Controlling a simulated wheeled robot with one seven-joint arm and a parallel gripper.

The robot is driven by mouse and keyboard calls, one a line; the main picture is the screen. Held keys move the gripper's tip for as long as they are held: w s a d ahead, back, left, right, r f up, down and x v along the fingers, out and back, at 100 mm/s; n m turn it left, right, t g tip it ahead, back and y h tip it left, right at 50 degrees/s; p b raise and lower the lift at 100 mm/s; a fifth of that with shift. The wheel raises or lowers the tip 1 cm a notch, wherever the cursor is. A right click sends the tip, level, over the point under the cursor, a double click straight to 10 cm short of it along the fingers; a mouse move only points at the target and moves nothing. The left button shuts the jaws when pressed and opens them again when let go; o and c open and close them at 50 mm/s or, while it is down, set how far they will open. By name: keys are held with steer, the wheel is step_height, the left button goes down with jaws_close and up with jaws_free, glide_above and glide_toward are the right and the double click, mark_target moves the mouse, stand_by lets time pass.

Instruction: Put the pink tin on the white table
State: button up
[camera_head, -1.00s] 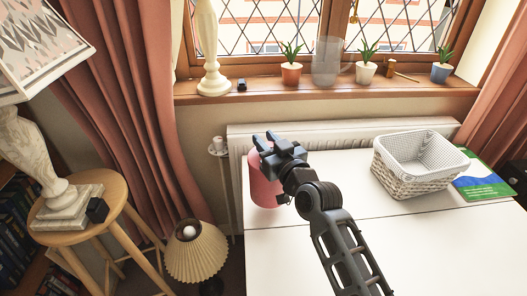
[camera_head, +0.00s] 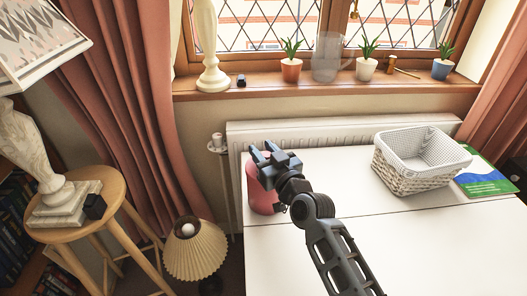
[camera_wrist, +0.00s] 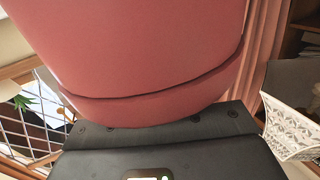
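The pink tin (camera_head: 262,196) is at the left far corner of the white table (camera_head: 340,245) in the head view. My gripper (camera_head: 264,151) is at its upper part, with two dark fingertips showing apart at the top. The tin moves along with the gripper, which looks shut on it, though the contact is hidden. In the wrist view the tin (camera_wrist: 140,45) fills the upper middle, right against the gripper body, with a dark seam across it. I cannot tell whether its base touches the table.
A white wicker basket (camera_head: 405,180) and a green-blue booklet (camera_head: 485,182) are at the table's right. A radiator (camera_head: 330,132) and the sill with potted plants lie behind. A pleated lamp (camera_head: 195,255) and wooden stool (camera_head: 75,222) stand left. The table's front is clear.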

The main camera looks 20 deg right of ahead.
steer(key=shift+o, duration=1.4)
steer(key=shift+r, duration=0.25)
steer(key=s+b, duration=0.1)
steer(key=s, duration=1.1)
steer(key=shift+d+b, duration=0.35)
steer(key=shift+d, duration=0.1)
steer(key=shift+f, duration=0.1)
